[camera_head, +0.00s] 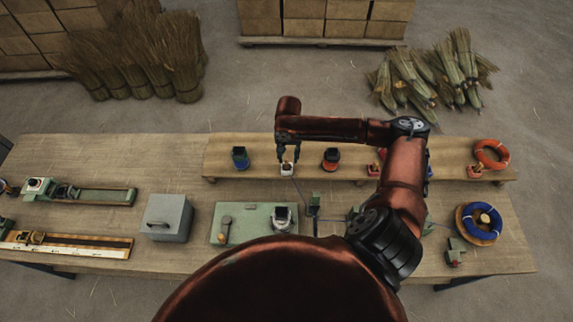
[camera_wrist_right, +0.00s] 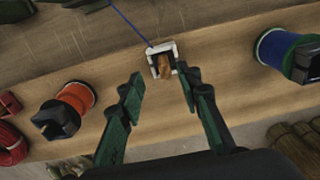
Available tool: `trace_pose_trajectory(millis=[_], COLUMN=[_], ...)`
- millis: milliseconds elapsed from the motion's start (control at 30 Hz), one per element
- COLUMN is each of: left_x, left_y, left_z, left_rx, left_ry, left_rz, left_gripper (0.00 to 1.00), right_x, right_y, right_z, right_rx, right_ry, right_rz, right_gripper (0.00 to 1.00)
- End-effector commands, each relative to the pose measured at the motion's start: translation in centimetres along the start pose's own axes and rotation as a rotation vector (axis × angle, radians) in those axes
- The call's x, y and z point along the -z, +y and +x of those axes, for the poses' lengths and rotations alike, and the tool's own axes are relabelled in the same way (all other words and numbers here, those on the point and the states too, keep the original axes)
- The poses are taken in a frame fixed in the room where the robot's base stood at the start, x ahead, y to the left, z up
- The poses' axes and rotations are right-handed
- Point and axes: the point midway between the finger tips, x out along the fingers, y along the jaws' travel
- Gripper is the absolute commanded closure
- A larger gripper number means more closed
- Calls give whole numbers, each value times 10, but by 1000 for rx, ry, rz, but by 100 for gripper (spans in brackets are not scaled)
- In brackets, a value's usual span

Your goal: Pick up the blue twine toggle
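The blue twine toggle looks like a small wooden piece (camera_wrist_right: 164,68) inside a white square holder (camera_wrist_right: 175,50), with blue twine (camera_wrist_right: 130,22) leading away from it in the wrist view. In the head view the white holder (camera_head: 287,170) stands on the raised wooden shelf, partly under my right gripper (camera_head: 288,156). My right gripper is open and empty. In the wrist view its fingertips (camera_wrist_right: 159,84) point at the holder, one on each side of the near edge; contact cannot be told. My left gripper is not in view.
Blue (camera_head: 240,158) and orange (camera_head: 331,158) spools flank the holder on the shelf (camera_head: 265,167). A green post (camera_head: 315,203) stands in front, beside a green board (camera_head: 252,236). A blue coil (camera_head: 482,224) lies at right, a grey box (camera_head: 168,217) at left.

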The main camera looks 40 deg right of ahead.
Motion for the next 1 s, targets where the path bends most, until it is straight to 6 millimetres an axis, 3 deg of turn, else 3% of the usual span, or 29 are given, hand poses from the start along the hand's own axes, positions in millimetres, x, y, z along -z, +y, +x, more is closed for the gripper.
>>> trace_pose_trajectory(millis=[100, 233, 400, 600, 1000], left_x=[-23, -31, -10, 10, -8], left_y=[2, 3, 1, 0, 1], left_z=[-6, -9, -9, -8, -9], left_rx=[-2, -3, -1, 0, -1], left_ry=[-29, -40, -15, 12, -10], left_rz=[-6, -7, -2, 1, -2], left_gripper=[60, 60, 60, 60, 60], right_x=[0, 0, 1, 1, 1], right_y=[-4, -3, -1, 0, 0], right_z=[15, 35, 48, 48, 48], right_rx=[1, 1, 0, 1, 1], right_ry=[-2, -1, 1, 1, 1], right_rz=[-2, 0, 2, 2, 3], right_gripper=[68, 68, 68, 68, 95])
